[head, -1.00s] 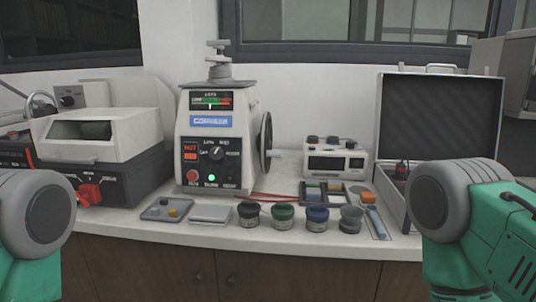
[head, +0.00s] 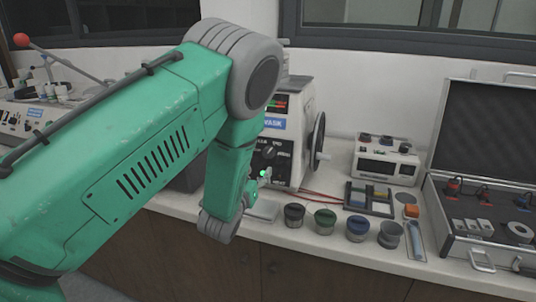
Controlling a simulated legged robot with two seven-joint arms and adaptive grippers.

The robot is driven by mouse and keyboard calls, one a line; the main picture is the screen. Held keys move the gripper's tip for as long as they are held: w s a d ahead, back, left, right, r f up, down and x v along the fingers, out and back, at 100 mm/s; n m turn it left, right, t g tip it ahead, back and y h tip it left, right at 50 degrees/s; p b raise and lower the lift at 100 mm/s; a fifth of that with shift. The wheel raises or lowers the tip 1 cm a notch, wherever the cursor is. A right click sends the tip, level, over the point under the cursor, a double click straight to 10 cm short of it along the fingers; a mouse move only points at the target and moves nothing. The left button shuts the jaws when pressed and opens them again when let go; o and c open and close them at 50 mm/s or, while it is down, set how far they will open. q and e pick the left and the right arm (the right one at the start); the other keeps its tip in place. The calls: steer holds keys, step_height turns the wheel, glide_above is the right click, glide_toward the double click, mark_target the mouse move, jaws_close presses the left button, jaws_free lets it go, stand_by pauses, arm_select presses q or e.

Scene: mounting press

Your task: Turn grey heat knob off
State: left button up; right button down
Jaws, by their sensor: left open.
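The white mounting press (head: 305,105) stands on the counter in the head view, its left side hidden behind my left arm. A dark round knob (head: 269,152) with a light pointer shows on its black front panel. I cannot read the pointer's setting. My left gripper (head: 266,179) is open and small in view, low in front of the panel, below the knob and beside the lit green lamp (head: 263,172). It appears apart from the knob. Its wrist hides the left of the panel. My right gripper is out of view.
A handwheel (head: 318,140) sits on the press's right side. A small white device (head: 386,165) and an open case (head: 478,225) stand to the right.

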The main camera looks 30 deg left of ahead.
mark_target(267, 156)
arm_select(q)
steer(key=x, duration=1)
steer(key=c, duration=1.1)
